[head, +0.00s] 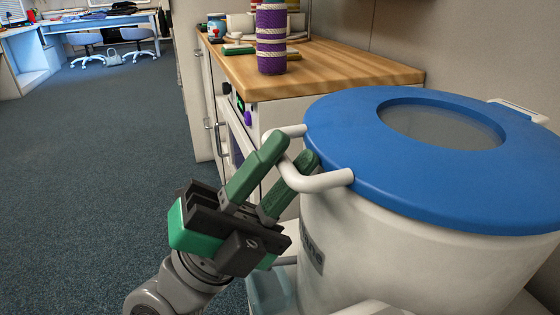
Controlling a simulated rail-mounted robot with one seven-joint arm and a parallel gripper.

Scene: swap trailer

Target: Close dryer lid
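The dryer (345,255) is a white drum at the right in the head view. Its round blue lid (340,125), with a grey window (440,125), lies flat over the top of the drum. A white looped handle (325,181) sticks out from the lid's left edge. My gripper (292,150) is at this handle, with its two green fingers apart and pointing up. One finger overlaps the handle bar in the picture, and the other is seen within the loop. I cannot tell whether they touch it.
A wooden counter (340,72) stands behind the dryer, with a purple and white bottle (271,40) near its edge. A white hinge piece (520,110) is at the lid's far right. Open carpet (90,150) lies to the left, with a desk and chairs far back.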

